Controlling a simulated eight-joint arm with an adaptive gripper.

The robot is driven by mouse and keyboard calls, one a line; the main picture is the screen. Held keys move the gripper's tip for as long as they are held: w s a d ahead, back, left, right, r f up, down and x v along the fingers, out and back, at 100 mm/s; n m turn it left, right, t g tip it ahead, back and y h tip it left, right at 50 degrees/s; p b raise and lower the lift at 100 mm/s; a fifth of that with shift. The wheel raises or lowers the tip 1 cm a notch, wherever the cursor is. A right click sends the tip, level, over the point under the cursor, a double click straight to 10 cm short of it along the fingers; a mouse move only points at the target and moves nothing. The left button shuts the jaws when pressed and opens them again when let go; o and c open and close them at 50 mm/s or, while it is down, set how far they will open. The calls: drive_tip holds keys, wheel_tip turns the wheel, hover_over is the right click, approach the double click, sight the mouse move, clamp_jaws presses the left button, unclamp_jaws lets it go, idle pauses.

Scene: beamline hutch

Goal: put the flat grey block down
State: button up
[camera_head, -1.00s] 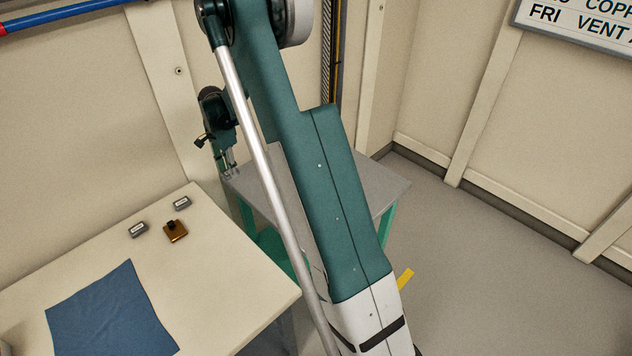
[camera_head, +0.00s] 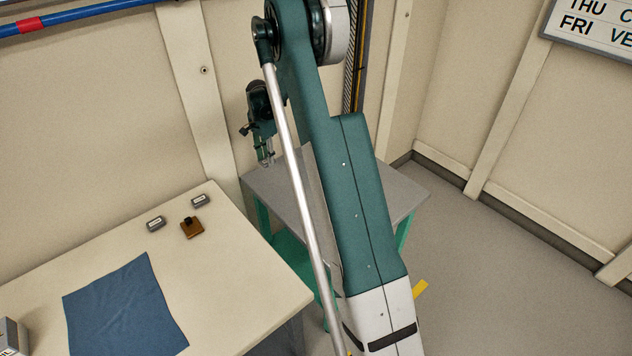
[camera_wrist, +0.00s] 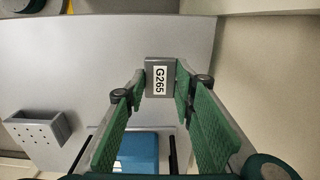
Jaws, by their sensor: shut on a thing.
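The flat grey block (camera_wrist: 160,80) with a white label reading G265 is held between the fingertips of my gripper (camera_wrist: 161,73) in the wrist view. The green finger pads close on it from both sides. In the head view my gripper (camera_head: 265,155) points down over the grey table (camera_head: 400,185) with green legs, near its left corner. The block is too small there to make out clearly. I cannot tell whether it touches the tabletop.
In the wrist view, a grey holder with holes (camera_wrist: 38,130) is at left and a blue object (camera_wrist: 138,152) below. Bare grey surface (camera_wrist: 90,60) lies left of the block. The cream table (camera_head: 235,270) holds two small grey blocks (camera_head: 156,223), a brown block (camera_head: 192,228) and a blue cloth (camera_head: 125,310).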

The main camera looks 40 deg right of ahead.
hover_over(270, 180)
drive_tip(key=shift+s+f+b, duration=0.15)
drive_tip(key=shift+f+b, duration=0.2)
drive_tip(key=shift+f, duration=2.7)
drive_tip(key=shift+f, duration=1.85)
drive_tip(key=shift+f+b, duration=0.1)
drive_tip(key=shift+b, duration=0.25)
drive_tip(key=o, duration=0.5)
drive_tip(key=shift+f, duration=0.1)
drive_tip(key=o, duration=0.4)
drive_tip(key=shift+r, duration=0.2)
wheel_tip(270, 180, up, 12)
drive_tip(key=shift+p, duration=0.75)
